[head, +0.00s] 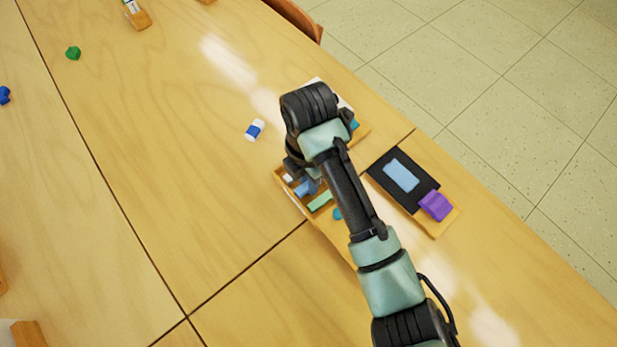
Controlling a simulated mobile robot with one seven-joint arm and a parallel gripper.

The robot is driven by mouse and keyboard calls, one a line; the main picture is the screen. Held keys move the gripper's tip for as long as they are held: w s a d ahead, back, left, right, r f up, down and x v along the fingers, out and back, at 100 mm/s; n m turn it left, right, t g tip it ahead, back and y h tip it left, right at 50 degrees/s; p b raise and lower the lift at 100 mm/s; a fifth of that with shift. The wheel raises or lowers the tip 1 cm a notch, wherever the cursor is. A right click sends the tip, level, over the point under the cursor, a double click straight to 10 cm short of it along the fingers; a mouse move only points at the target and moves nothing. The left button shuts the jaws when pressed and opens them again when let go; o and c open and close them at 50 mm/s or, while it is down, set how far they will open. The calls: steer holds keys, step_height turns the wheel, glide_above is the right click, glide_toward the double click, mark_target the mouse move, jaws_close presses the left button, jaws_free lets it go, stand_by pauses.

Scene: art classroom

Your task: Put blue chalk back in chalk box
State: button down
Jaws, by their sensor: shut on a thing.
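The wooden chalk box (282,180) lies on the table, largely covered by my arm. A green stick (320,201) and a white piece show inside it. My gripper (311,183) points down over the box's left part, its fingers mostly hidden by my wrist. It is shut on the blue chalk (302,188), which shows just beside the fingers at the box. I cannot tell whether the chalk touches the box floor.
A blue and white eraser (255,130) lies just behind the box. A black board (378,177) with a light blue piece (401,175) and a purple block (436,206) is to the right. A green lump (73,53) lies far left. The table's left middle is clear.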

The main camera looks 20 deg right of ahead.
steer(key=shift+f, duration=0.2)
steer(key=shift+f, duration=0.15)
steer(key=c, duration=0.8)
jaws_free()
steer(key=shift+b, duration=0.5)
step_height(320, 180, up, 13)
steer(key=p, duration=0.6)
steer(key=shift+w+d, duration=0.1)
